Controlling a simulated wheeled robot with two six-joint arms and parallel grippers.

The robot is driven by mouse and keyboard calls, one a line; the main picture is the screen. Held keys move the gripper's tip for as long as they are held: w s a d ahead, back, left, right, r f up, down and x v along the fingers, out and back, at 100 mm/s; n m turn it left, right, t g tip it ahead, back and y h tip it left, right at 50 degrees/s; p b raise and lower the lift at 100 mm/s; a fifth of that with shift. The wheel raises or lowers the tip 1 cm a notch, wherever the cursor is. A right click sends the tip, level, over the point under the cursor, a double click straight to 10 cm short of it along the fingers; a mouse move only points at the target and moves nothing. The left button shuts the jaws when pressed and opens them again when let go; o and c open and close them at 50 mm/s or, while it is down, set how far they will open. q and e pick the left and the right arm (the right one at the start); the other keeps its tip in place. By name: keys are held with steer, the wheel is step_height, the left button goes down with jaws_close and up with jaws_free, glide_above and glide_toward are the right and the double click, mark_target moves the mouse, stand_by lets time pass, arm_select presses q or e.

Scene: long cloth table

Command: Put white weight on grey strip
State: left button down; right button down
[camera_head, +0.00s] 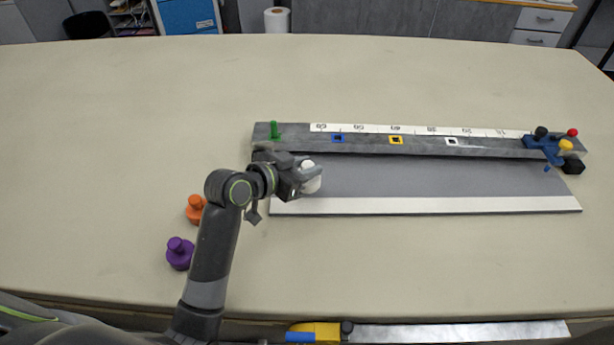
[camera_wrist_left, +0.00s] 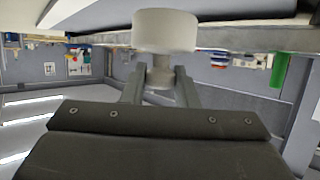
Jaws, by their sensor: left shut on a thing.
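The white weight (camera_head: 311,182) is held in my left gripper (camera_head: 302,172) over the left end of the grey strip (camera_head: 430,180). In the left wrist view the fingers of my left gripper (camera_wrist_left: 160,84) are shut on the narrow neck of the white weight (camera_wrist_left: 165,31), its wide round part beyond them. I cannot tell whether the weight touches the strip. The grey strip is long and flat, with a white band (camera_head: 430,206) along its near side. My right gripper is not in view.
A grey beam (camera_head: 365,145) with a ruler and coloured squares lies behind the strip, with a green peg (camera_head: 274,130) at its left and a blue clamp (camera_head: 545,146) at its right. Orange (camera_head: 195,209) and purple (camera_head: 180,254) weights stand left of my arm.

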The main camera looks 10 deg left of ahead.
arm_select(q)
steer(key=shift+f, duration=1.65)
steer(key=shift+f, duration=0.15)
steer(key=c, duration=1.1)
jaws_free()
steer(key=shift+c, duration=0.2)
steer(key=v, duration=1.2)
steer(key=shift+b, duration=0.45)
steer(key=shift+s, duration=0.1)
